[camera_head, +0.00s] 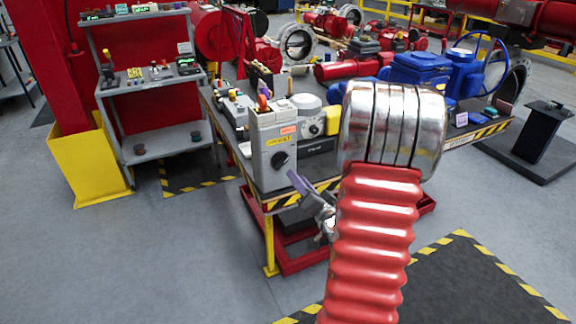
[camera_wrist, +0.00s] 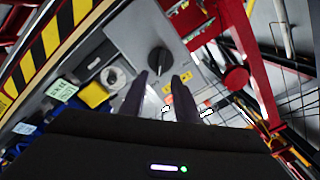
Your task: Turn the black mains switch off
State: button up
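The black mains switch (camera_head: 279,160) is a round rotary knob low on the front of a grey box (camera_head: 273,135) with orange and yellow labels. In the wrist view the knob (camera_wrist: 159,60) is upper centre, just beyond the fingertips; its exact pointer direction is hard to read. My gripper (camera_head: 295,180) is to the lower right of the knob in the head view, with a purple finger toward the box. In the wrist view my gripper (camera_wrist: 160,76) shows two dark fingers with a gap between them, empty. They appear apart from the knob.
The box stands at the corner of a workbench (camera_head: 318,192) with a striped edge. Blue valve actuators (camera_head: 420,68) are on the bench to the right. A grey shelf (camera_head: 170,138) and yellow post base (camera_head: 92,165) stand left. The floor in front is clear.

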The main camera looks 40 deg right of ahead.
aim_at(285, 162)
jog(key=x, duration=0.8)
jog(key=shift+w+d, duration=0.1)
jog(key=shift+w, duration=0.1)
jog(key=shift+c, duration=0.6)
jog(key=c, duration=0.6)
jog(key=shift+s+d+f, duration=0.1)
jog(key=shift+d, duration=0.05)
grip_shut()
